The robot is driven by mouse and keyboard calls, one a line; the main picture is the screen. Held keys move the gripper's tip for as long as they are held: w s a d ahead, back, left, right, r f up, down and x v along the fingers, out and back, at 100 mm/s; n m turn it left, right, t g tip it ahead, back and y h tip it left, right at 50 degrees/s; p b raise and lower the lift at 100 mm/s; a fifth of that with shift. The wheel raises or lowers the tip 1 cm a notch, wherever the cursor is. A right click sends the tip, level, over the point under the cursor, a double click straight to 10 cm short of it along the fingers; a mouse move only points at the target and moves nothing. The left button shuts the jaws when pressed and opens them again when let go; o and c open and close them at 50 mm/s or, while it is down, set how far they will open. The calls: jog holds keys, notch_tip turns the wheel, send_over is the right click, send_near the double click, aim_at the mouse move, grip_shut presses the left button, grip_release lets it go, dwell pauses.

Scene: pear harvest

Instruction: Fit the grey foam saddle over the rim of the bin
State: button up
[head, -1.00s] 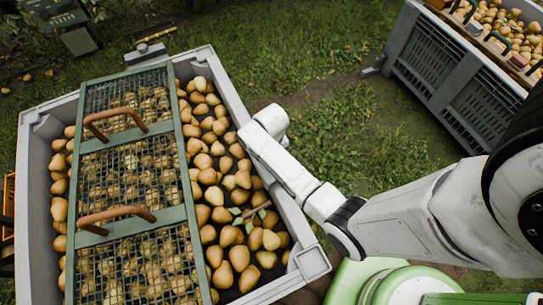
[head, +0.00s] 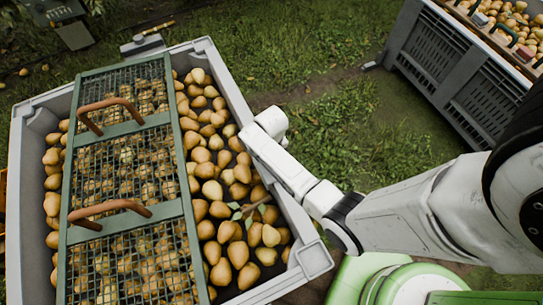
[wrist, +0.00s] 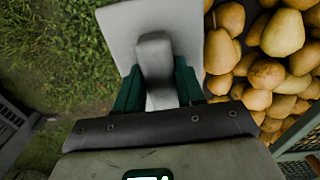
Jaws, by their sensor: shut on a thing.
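The grey foam saddle (wrist: 118,22) shows in the wrist view as a pale grey slab with a raised rounded block in its middle. My gripper (wrist: 158,88) is shut on that block, one green finger on each side. The grey bin (head: 232,92), full of pears, stands at left in the head view. My wrist is above its right rim there, and hides the gripper and the saddle. In the wrist view the slab lies between grass and pears. I cannot tell whether it touches the rim, which it hides.
A green mesh lid (head: 126,130) with two brown handles lies across the bin. A leafy twig (head: 250,211) lies on the pears. A second grey bin (head: 440,62) stands at the upper right, with grass (head: 330,110) between. A small grey block (head: 143,45) is at the bin's far edge.

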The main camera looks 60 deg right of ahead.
jog(key=shift+f, duration=0.3)
dwell(0.8)
jog(key=o, duration=1.1)
jog(key=shift+o, duration=0.2)
notch_tip(320, 180, up, 11)
jog(key=shift+f+p, duration=0.1)
jog(key=shift+p, duration=0.35)
jog(key=s+a+r+n+t, duration=0.1)
jog(key=s+a+r+n, duration=0.5)
jog(key=s+a, duration=0.5)
jog(key=s+r, duration=0.1)
jog(key=s, duration=0.1)
jog(key=shift+s+a+r, duration=0.15)
jog(key=shift+s+r, duration=0.2)
jog(key=shift+r, duration=0.05)
